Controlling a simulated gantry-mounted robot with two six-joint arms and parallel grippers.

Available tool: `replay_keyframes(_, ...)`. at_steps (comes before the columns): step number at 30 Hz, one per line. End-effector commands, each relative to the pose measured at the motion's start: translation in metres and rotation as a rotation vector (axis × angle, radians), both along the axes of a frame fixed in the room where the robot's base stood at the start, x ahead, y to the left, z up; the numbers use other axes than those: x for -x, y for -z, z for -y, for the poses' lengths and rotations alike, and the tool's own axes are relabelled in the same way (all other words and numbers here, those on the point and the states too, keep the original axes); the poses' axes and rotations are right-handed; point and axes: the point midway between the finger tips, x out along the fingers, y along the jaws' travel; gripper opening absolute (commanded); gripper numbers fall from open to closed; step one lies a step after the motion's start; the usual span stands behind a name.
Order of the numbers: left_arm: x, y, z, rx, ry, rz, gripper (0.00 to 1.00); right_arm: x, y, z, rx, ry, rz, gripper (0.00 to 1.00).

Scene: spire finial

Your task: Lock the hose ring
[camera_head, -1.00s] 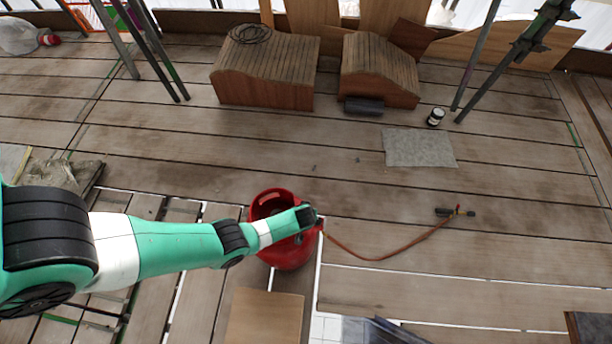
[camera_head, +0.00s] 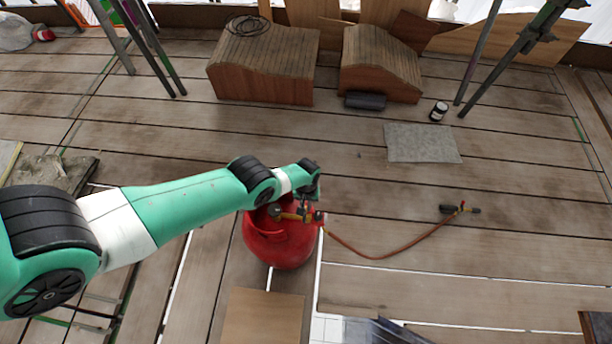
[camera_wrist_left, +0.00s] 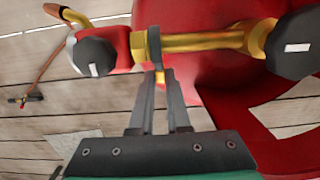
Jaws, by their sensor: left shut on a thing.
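A red gas cylinder (camera_head: 278,246) stands on the planks, with a brass valve on top. In the left wrist view, the brass pipe (camera_wrist_left: 205,42) runs from a dark knob (camera_wrist_left: 293,45) to a red regulator with a dark, white-marked knob (camera_wrist_left: 92,56). The brass hose ring (camera_wrist_left: 139,46) sits between pipe and regulator. My left gripper (camera_wrist_left: 157,72) is shut on the ring, its narrow fingertips at the ring's pipe side; the fingers partly hide it. In the head view, this gripper (camera_head: 305,208) is over the cylinder top. My right gripper is not in view.
An orange-red hose (camera_head: 375,257) runs from the regulator across the floor to a torch (camera_head: 460,209). A wooden board (camera_head: 262,316) lies in front of the cylinder. A grey mat (camera_head: 423,143), a small can (camera_head: 438,111) and wooden boxes (camera_head: 264,65) stand farther back. The right-hand floor is mostly clear.

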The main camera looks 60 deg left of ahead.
Motion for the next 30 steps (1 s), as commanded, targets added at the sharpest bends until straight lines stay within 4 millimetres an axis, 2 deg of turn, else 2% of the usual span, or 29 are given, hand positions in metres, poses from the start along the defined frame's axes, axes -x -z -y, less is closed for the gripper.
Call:
replay_keyframes(2, 0.0, -0.002, 0.0, 0.001, 0.0, -0.002, 0.0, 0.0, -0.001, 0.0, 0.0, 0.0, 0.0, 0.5)
replay_keyframes(3, 0.0, -0.002, 0.0, 0.001, 0.0, -0.002, 0.17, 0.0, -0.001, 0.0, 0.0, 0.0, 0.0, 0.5)
replay_keyframes(8, 0.0, -0.001, 0.0, 0.0, 0.0, -0.001, 0.45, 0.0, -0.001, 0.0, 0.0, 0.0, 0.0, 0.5)
replay_keyframes(16, 0.0, -0.002, 0.0, -0.001, 0.0, -0.001, 0.45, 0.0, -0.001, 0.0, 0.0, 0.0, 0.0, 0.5)
replay_keyframes(20, -0.001, -0.009, 0.0, -0.001, 0.0, -0.001, 0.45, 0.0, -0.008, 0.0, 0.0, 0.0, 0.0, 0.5)
replay_keyframes(23, -0.001, -0.024, -0.001, -0.001, 0.0, -0.001, 0.45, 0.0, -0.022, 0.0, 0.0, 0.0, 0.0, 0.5)
replay_keyframes(30, -0.004, -0.079, -0.006, -0.001, 0.0, 0.001, 0.45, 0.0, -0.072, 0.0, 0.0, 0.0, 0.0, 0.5)
